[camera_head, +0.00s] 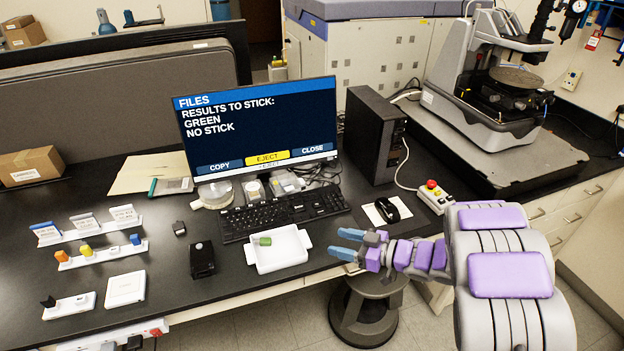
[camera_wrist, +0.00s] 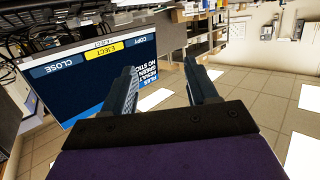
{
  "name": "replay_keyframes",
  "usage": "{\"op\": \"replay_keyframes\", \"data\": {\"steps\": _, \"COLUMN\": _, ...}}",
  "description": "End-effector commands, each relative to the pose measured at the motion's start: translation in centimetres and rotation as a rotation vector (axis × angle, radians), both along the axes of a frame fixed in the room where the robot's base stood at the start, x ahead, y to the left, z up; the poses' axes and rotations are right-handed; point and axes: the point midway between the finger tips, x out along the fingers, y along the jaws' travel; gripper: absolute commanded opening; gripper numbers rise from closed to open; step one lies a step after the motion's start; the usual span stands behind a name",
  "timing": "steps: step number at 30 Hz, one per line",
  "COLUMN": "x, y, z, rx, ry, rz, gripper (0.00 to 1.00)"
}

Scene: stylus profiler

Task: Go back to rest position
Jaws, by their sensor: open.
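My gripper (camera_head: 345,244) is in the air near the front edge of the bench, right of the white tray. Its two blue-tipped fingers are apart with nothing between them. In the wrist view the open gripper (camera_wrist: 165,85) also shows empty, with the monitor behind its left finger. My arm reaches in from the lower right in the head view. The monitor (camera_head: 258,128) shows "RESULTS TO STICK: GREEN, NO STICK", with EJECT highlighted in yellow. A green stick (camera_head: 265,241) lies in the white tray (camera_head: 283,262).
A keyboard (camera_head: 284,215), mouse (camera_head: 388,210) and button box (camera_head: 434,196) lie on the bench. A black computer tower (camera_head: 374,140) and the profiler (camera_head: 490,90) stand behind. Racks of colored sticks (camera_head: 100,255) stand at left. A stool (camera_head: 367,310) is below the gripper.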

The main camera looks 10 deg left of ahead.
Motion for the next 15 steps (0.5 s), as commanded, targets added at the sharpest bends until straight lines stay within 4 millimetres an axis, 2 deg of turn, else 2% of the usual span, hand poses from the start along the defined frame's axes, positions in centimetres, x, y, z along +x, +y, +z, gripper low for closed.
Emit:
{"op": "replay_keyframes", "data": {"steps": 5, "x": 0.8, "y": -0.5, "z": 0.2, "rx": -0.035, "ry": -0.018, "rz": -0.034, "gripper": 0.58}}
{"op": "replay_keyframes", "data": {"steps": 8, "x": 3.1, "y": -2.1, "z": 0.9, "rx": -0.129, "ry": -0.062, "rz": -0.131, "gripper": 0.58}}
{"op": "replay_keyframes", "data": {"steps": 11, "x": 6.0, "y": -5.1, "z": 2.2, "rx": -0.268, "ry": -0.109, "rz": -0.287, "gripper": 0.58}}
{"op": "replay_keyframes", "data": {"steps": 15, "x": 8.7, "y": -11.1, "z": 5.1, "rx": -0.462, "ry": -0.138, "rz": -0.543, "gripper": 0.58}}
